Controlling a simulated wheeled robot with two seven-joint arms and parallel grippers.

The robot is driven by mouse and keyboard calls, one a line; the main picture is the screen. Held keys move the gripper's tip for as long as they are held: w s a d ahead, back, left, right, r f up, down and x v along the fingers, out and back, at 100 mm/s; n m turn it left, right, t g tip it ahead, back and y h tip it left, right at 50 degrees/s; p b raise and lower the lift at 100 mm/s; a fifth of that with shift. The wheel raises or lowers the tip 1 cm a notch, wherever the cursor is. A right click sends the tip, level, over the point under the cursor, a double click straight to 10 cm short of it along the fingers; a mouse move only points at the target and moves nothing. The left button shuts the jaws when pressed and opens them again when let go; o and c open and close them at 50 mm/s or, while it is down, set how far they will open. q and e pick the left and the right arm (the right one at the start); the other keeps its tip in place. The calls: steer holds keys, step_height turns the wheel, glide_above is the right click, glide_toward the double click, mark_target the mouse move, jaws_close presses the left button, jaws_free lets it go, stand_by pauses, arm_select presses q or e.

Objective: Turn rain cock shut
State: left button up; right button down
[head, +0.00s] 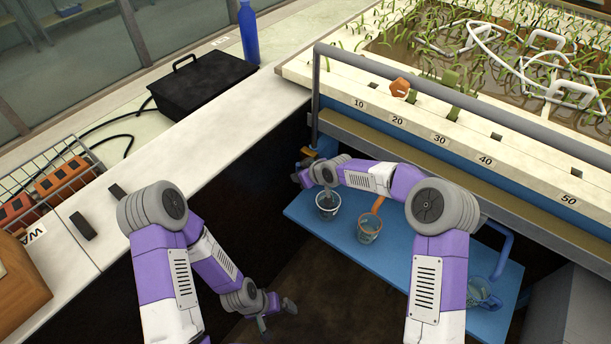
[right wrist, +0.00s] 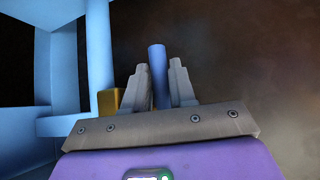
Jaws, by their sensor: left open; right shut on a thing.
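The rain cock shows as a small brass body (head: 309,153) at the foot of the grey upright pipe, left of the blue shelf. In the right wrist view its brass body (right wrist: 110,101) is beside a light blue pipe, and a blue lever (right wrist: 157,74) stands between the fingers. My right gripper (head: 298,176) is at the cock, and in the right wrist view (right wrist: 161,88) it is shut on the blue lever. Part of the cock is hidden by my right arm in the head view. My left gripper (head: 277,314) is open, low over the dark floor, away from the cock.
The blue shelf (head: 432,262) holds several clear cups, under my right forearm. The flume's pale rim (head: 466,128) with numbered marks and a grey rail (head: 420,93) runs above. A black box (head: 203,82) and blue bottle (head: 248,33) stand on the left bench.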

steer(key=c, duration=1.3)
jaws_free()
steer(key=p+v, duration=0.2)
steer(key=v, duration=0.5)
steer(key=shift+s+d+r, duration=0.15)
steer(key=shift+d+r, duration=0.05)
